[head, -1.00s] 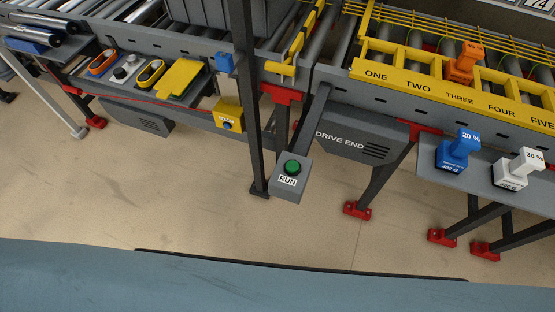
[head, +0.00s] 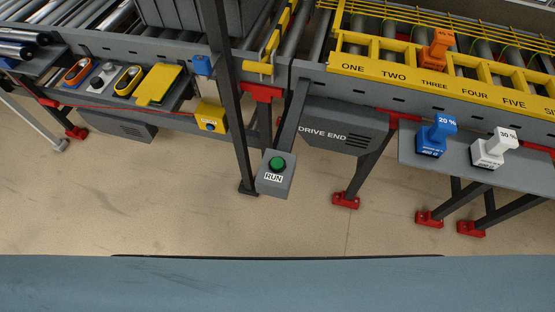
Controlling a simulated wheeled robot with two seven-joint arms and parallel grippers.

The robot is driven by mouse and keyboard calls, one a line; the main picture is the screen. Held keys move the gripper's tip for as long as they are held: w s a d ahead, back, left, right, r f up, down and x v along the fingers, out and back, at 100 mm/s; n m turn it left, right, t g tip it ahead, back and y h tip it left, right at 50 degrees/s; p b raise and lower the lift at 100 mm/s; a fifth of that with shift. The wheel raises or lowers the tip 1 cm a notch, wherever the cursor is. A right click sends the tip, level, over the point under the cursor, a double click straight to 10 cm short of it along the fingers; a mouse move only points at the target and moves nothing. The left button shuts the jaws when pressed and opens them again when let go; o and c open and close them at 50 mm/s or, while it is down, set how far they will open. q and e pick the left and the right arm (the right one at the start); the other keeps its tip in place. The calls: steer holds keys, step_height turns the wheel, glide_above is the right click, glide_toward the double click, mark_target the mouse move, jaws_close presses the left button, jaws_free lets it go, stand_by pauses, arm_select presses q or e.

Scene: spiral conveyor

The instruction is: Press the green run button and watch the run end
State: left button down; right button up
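The green run button (head: 278,164) sits on top of a small grey box (head: 275,186) labelled RUN. The box hangs on a grey arm below the conveyor, near the middle of the head view. The button stands clear, with nothing touching it. Neither of my grippers shows in the head view.
The conveyor (head: 480,106) has a yellow rail labelled ONE to FIVE and beyond, with an orange block (head: 436,50) in it. A blue 20 % block (head: 437,136) and a white 30 block (head: 494,148) stand on a grey shelf (head: 425,164). A dark post (head: 228,100) rises left of the button.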

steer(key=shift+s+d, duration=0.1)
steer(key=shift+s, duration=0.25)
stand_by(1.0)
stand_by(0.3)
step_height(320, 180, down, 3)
steer(key=b, duration=0.2)
steer(key=shift+b, duration=0.35)
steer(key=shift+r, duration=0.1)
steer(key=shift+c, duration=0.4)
